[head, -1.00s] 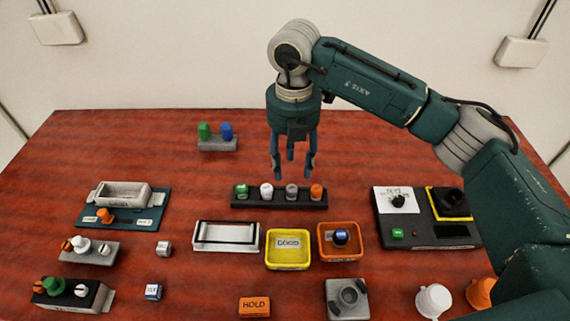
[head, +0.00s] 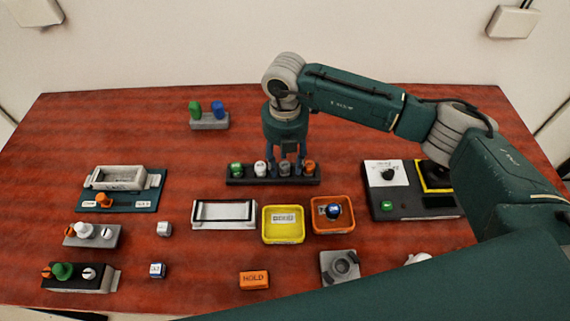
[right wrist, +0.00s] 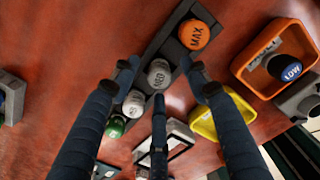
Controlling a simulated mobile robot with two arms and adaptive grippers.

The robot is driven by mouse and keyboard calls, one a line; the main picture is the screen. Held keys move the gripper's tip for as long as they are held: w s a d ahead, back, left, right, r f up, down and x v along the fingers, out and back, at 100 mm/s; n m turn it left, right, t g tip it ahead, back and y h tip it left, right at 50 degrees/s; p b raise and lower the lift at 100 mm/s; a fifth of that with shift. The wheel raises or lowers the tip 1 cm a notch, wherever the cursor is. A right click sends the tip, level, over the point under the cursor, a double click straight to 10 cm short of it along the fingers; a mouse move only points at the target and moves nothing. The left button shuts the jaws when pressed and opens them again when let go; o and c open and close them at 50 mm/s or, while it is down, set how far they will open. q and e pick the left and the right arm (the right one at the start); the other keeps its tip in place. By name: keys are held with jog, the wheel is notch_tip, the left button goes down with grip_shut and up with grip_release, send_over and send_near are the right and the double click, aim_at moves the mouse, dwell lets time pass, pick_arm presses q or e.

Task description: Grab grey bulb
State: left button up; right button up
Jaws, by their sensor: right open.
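The grey bulb (head: 285,169) stands in a dark rack (head: 240,181) between a white bulb (head: 260,169) on its left and an orange bulb (head: 309,167) on its right. A green bulb (head: 236,170) is at the rack's left end. My right gripper (head: 285,158) is open, pointing down just above the grey bulb. In the right wrist view the grey bulb (right wrist: 158,74) lies between the spread fingers of my gripper (right wrist: 160,80), with no clear contact. The orange bulb there (right wrist: 194,34) reads MAX. My left gripper is out of view.
A yellow tray (head: 283,239) and an orange tray (head: 333,228) holding a dark blue-topped piece stand in front of the rack. A control box (head: 388,204) is to the right. A grey holder (head: 209,125) with green and blue pieces is behind left.

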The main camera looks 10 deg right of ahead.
jog(key=shift+f, duration=0.5)
jog(key=c, duration=1.1)
jog(key=shift+r, duration=0.1)
jog(key=shift+r, duration=0.1)
